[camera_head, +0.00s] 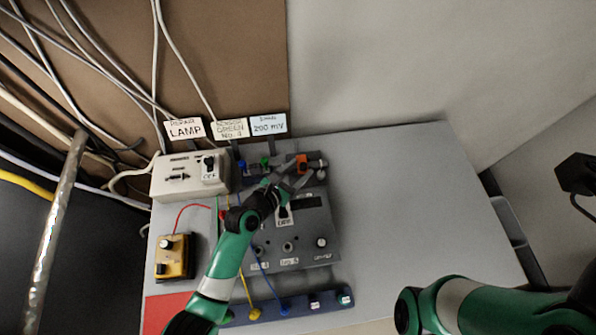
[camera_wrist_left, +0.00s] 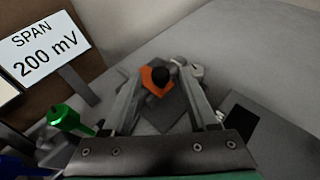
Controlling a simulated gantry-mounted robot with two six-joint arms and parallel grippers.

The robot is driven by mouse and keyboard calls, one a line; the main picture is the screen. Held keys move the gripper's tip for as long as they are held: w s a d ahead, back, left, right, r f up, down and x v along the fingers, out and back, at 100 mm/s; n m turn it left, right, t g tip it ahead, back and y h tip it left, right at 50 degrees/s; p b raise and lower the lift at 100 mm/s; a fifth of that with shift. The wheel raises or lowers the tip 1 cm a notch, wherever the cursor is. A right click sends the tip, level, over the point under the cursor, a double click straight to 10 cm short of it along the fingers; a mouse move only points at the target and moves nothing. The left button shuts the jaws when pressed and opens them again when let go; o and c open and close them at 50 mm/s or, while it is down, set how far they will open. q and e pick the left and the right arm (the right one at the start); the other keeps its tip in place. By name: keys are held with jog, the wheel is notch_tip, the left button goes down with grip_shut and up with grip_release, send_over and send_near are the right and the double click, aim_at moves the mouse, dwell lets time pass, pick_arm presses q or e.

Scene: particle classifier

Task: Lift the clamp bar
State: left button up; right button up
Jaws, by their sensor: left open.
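An orange block with a black knob (camera_head: 302,163) sits on the dark strip at the back of the grey table. It also shows in the left wrist view (camera_wrist_left: 158,82), between my fingers. No part is labelled as the clamp bar, and I cannot tell whether this block belongs to it. My left gripper (camera_head: 296,178) is open, its fingers to either side of the orange block; it also shows in the left wrist view (camera_wrist_left: 161,88). I cannot tell whether the fingers touch the block.
A green plug (camera_wrist_left: 70,118) stands beside the left finger. A "200 mV" sign (camera_head: 268,124) stands behind the strip. A dark panel box (camera_head: 322,228) lies under my left arm, near a white box (camera_head: 172,180) and a yellow box (camera_head: 174,257). The table's right side is clear.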

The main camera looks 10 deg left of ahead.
pick_arm(q)
jog(key=shift+c, duration=0.2)
grip_shut()
dwell(1.1)
